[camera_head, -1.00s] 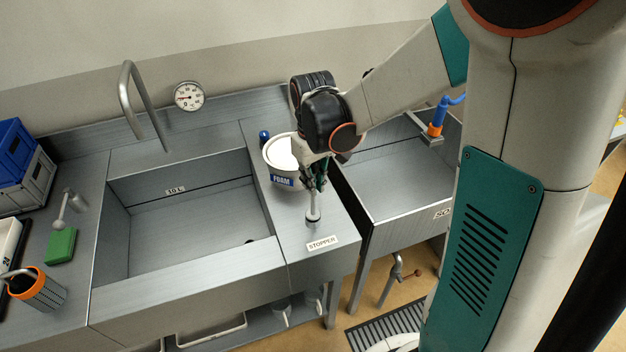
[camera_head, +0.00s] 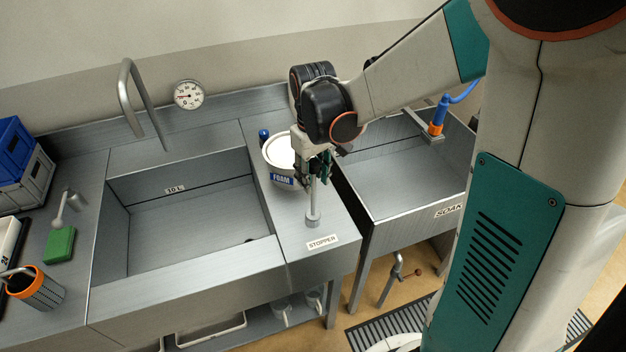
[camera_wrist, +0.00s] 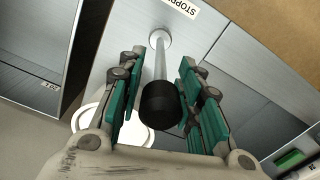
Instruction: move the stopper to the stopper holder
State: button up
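The stopper (camera_head: 313,196) is a thin grey rod standing upright on the counter strip, with a black knob on top in the wrist view (camera_wrist: 161,104). Its foot is at a round grey base (camera_head: 313,221), apparently the stopper holder, beside the label "STOPPER". I cannot tell how deep the foot sits in it. My gripper (camera_head: 316,172) is above the base, around the upper part of the stopper. In the wrist view my gripper (camera_wrist: 161,76) has its green-padded fingers spread on both sides of the rod and knob, with gaps visible.
A white FOAM tub (camera_head: 280,155) stands just behind and left of my gripper. The empty sink basin (camera_head: 190,225) lies left, the SOAK basin (camera_head: 405,185) right. A green block (camera_head: 60,244) and an orange-rimmed cup (camera_head: 37,290) are far left.

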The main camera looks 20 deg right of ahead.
notch_tip(320, 180, up, 10)
dwell(0.4)
jog(key=shift+s, duration=0.15)
jog(key=s+f+m+t+b, duration=0.1)
jog(key=s+f+t+b, duration=0.1)
jog(key=s, duration=0.5)
jog(key=s+f+m+t+b, duration=0.2)
jog(key=s+f+t+b, duration=0.1)
jog(key=s+t+b, duration=0.2)
jog(key=s, duration=0.2)
jog(key=shift+s, duration=0.35)
